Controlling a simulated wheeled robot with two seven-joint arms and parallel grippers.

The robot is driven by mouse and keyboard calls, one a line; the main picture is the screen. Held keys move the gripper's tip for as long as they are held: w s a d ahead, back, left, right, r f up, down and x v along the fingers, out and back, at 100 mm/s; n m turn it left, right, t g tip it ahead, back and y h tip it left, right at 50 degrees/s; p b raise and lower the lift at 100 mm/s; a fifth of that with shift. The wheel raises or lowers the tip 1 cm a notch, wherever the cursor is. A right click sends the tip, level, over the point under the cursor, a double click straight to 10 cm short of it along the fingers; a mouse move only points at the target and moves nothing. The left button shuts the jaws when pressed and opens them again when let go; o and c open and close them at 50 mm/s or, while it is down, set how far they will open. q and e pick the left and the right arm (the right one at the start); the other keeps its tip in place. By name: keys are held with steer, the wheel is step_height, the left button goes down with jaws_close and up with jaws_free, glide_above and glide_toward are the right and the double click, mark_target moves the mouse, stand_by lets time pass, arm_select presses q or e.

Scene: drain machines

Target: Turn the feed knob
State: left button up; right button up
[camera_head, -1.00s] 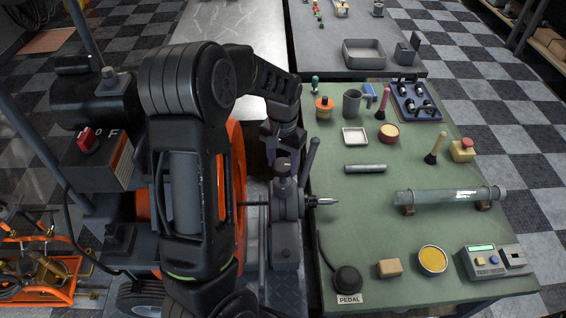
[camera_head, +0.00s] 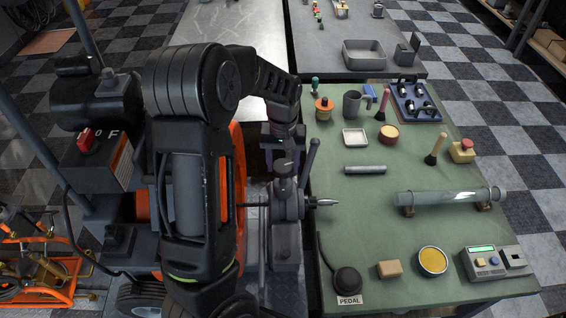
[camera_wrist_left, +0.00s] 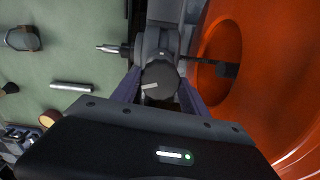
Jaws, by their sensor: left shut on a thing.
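The feed knob (camera_wrist_left: 160,82) is a dark ribbed round knob with a white pointer mark, on top of the grey feed unit (camera_head: 287,207) of the orange-drum drain machine. In the left wrist view its mark points left. In the head view the knob (camera_head: 284,170) stands just below my left gripper (camera_head: 283,162). My left gripper (camera_wrist_left: 160,92) is shut on the knob, with a purple finger on each side. The fingertips are partly hidden behind the knob. My right gripper is in neither view.
A lever (camera_head: 311,155) rises close to the right of the knob. A cable tip (camera_head: 326,202) sticks out over the green table (camera_head: 380,235), which holds a pedal (camera_head: 347,281), a clear pipe (camera_head: 450,197) and small items. The orange drum (camera_wrist_left: 232,45) is close beside the gripper.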

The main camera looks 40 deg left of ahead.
mark_target(283, 166)
arm_select(q)
steer(key=o, duration=1.4)
step_height(283, 166, up, 8)
steer(key=shift+f+b, duration=0.1)
steer(key=shift+b, duration=0.25)
